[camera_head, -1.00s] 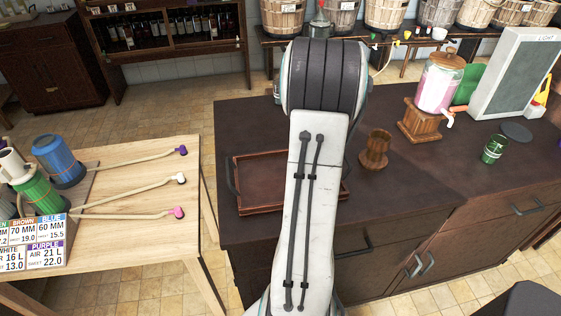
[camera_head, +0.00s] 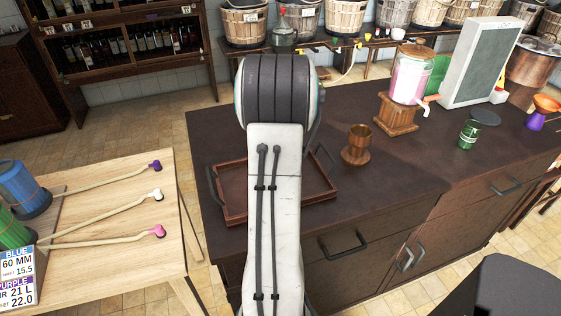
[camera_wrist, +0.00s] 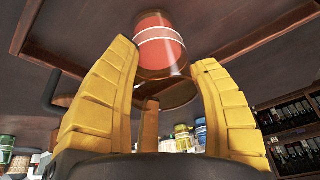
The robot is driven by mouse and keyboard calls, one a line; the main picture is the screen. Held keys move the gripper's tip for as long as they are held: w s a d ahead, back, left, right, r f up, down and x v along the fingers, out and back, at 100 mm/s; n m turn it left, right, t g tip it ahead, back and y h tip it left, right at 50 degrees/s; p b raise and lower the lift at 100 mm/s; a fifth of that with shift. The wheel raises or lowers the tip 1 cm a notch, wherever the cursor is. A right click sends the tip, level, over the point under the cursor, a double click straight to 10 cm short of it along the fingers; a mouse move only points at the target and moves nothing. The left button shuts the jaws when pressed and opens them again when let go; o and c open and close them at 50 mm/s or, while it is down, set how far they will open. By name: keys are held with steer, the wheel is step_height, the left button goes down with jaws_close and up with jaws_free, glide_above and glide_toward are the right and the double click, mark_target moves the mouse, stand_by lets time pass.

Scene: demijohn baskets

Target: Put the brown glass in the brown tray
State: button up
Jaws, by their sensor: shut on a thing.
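The brown glass (camera_wrist: 162,45), an orange-brown tumbler with white bands, is between the yellow fingers of my gripper (camera_wrist: 165,75) in the wrist view. The gripper is shut on it. The brown tray (camera_head: 232,213) lies on the dark counter in the head view, with its middle covered by my arm. In the wrist view the tray's rim (camera_wrist: 245,43) runs past the glass on the counter side. The glass appears over the tray; its height above it is unclear. My gripper and the glass are hidden behind my arm in the head view.
A brown wooden goblet-shaped cup (camera_head: 358,147) stands just right of the tray. A pink drink dispenser (camera_head: 408,80) on a wooden stand and a green glass (camera_head: 469,134) stand farther right. A light wooden table (camera_head: 125,235) with sticks is at left. The counter's front right is clear.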

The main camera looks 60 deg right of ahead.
steer(key=shift+f, duration=0.15)
steer(key=o, duration=1.3)
